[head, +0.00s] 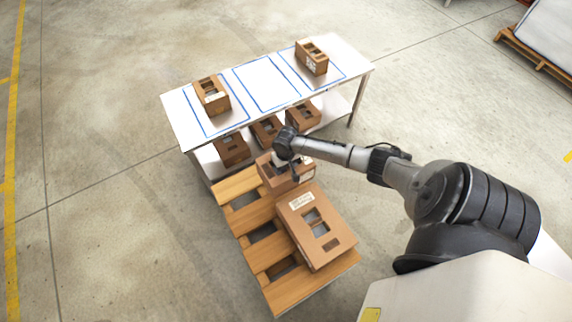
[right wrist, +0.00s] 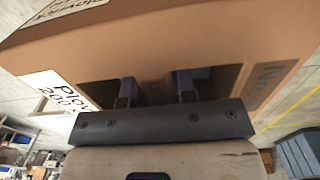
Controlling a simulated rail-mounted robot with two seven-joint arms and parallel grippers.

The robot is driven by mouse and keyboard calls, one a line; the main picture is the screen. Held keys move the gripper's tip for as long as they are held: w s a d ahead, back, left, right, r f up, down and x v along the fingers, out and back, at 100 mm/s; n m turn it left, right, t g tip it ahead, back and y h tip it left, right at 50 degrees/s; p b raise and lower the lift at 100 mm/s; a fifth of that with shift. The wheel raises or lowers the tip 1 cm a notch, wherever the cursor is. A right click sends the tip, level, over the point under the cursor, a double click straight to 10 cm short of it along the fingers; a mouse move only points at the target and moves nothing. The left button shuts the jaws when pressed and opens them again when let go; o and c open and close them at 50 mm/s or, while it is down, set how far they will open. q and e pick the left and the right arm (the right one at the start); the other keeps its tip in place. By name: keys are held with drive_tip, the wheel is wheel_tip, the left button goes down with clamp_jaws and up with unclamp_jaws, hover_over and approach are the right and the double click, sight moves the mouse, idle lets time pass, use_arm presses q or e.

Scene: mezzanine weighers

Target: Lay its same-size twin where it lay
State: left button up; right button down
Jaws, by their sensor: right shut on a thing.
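My right gripper (head: 284,159) is shut on a brown cardboard box (head: 287,178) at the pallet's far end. In the right wrist view its fingers (right wrist: 156,90) reach into cut-outs of the held box (right wrist: 180,45), which bears white labels. I cannot tell whether that box touches the pallet. A white table (head: 178,110) has three blue outlines on top. One brown box (head: 211,96) lies in the left outline, another (head: 311,58) in the right one. The middle outline (head: 266,84) is empty. My left gripper is not in view.
A larger flat brown box (head: 330,245) lies on the wooden pallet (head: 236,186). The table's lower shelf holds three brown boxes: left (head: 232,150), middle (head: 267,130), right (head: 303,115). The floor left of the table is clear.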

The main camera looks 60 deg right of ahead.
drive_tip(key=shift+f+b, duration=0.6)
drive_tip(key=shift+f, duration=0.65)
drive_tip(key=shift+f+b, duration=1.7)
drive_tip(key=shift+f, duration=1.05)
drive_tip(key=shift+f+b, duration=0.85)
drive_tip(key=shift+f, duration=0.45)
drive_tip(key=shift+f, duration=0.1)
drive_tip(key=shift+f, duration=0.25)
drive_tip(key=c, duration=0.8)
unclamp_jaws()
drive_tip(key=shift+c, duration=0.2)
